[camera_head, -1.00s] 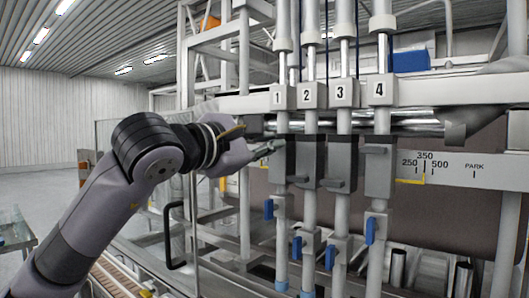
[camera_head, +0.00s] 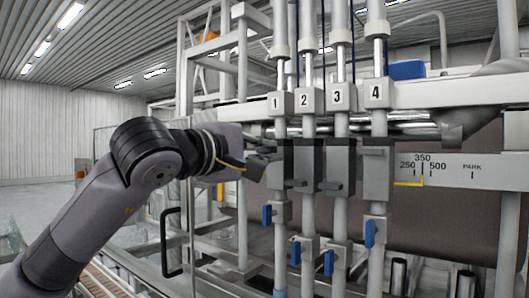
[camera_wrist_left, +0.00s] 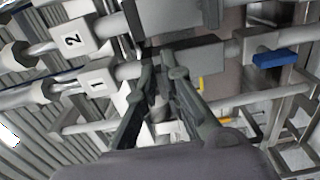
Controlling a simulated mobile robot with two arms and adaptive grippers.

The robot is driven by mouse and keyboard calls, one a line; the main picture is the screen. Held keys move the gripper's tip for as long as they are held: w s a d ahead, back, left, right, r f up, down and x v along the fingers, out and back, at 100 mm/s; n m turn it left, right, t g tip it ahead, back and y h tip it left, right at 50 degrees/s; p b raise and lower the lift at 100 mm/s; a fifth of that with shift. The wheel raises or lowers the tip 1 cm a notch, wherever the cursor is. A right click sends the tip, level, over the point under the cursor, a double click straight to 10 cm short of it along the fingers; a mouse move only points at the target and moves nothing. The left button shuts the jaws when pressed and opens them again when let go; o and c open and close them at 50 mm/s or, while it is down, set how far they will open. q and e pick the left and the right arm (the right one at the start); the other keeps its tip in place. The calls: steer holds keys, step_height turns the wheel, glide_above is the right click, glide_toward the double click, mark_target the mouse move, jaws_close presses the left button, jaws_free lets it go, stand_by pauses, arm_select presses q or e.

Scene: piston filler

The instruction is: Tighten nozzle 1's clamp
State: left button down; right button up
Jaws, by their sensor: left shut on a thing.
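Nozzle 1 (camera_head: 281,50) is the leftmost of the upright nozzles, with its "1" label block (camera_head: 275,101) on the rail. Nozzle 1's grey clamp block (camera_head: 284,172) sits below the rail. My left gripper (camera_head: 268,155) is at the left side of this clamp block, its wrist to the left. In the left wrist view, the dark fingers (camera_wrist_left: 163,72) close together beside the grey clamp block (camera_wrist_left: 188,62), below the "1" block (camera_wrist_left: 97,86). They are shut on what looks like nozzle 1's clamp handle, which they mostly hide. My right gripper is not in view.
Nozzles 2 (camera_head: 305,172), 3 (camera_head: 338,172) and 4 (camera_head: 377,172) stand close to the right. Blue valve handles (camera_head: 267,215) hang lower on the nozzles. A scale plate (camera_head: 455,168) is at the right. A black frame handle (camera_head: 171,242) stands below my arm.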

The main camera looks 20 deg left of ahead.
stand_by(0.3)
arm_select(q)
steer(key=c, duration=1.7)
jaws_free()
steer(key=v, duration=1.2)
